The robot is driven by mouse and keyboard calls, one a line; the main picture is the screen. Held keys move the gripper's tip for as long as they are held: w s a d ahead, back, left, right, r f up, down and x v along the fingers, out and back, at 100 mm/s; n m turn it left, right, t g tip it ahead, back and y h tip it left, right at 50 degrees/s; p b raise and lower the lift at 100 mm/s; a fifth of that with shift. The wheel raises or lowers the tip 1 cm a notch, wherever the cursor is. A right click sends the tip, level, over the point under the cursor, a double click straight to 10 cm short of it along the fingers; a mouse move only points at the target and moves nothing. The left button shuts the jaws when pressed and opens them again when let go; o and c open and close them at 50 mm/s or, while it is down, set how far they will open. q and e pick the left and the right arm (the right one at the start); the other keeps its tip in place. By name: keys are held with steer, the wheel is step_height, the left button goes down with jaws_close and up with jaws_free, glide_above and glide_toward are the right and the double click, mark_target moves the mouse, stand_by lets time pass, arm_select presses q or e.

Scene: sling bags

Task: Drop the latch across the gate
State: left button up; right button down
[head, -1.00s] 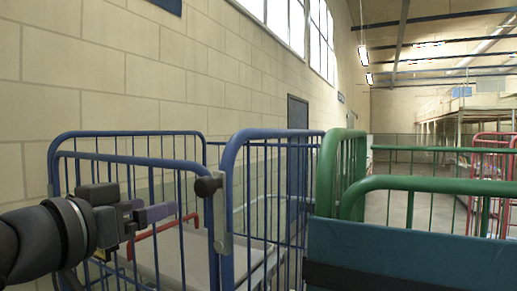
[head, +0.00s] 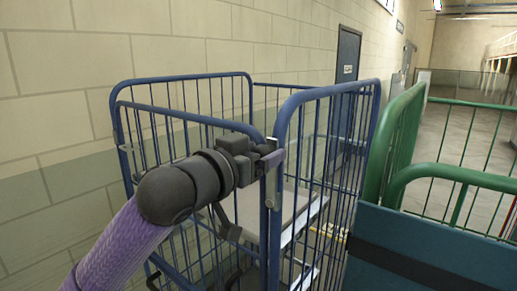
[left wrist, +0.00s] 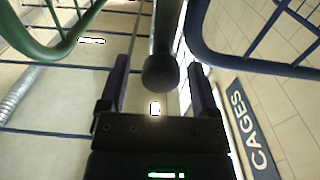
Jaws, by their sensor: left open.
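The blue cage's gate (head: 325,150) has a barred frame with a rounded top corner. It stands beside the blue side frame (head: 185,110). A grey latch plate (head: 271,186) sits upright at the post where the two frames meet. My left gripper (head: 266,153) is at the top of the latch and covers its knob in the head view. In the left wrist view the dark round knob (left wrist: 160,73) lies between the two open fingers of the gripper (left wrist: 160,88), with gaps on both sides. My right gripper is not in view.
A green cage (head: 400,150) stands close on the right, with a teal panel (head: 430,245) in front of it. A block wall (head: 60,100) runs behind the blue cage. A pale shelf (head: 300,215) shows inside the blue cage. Open floor (head: 460,150) lies beyond.

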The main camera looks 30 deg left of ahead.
arm_select(q)
jaws_close()
stand_by(1.3)
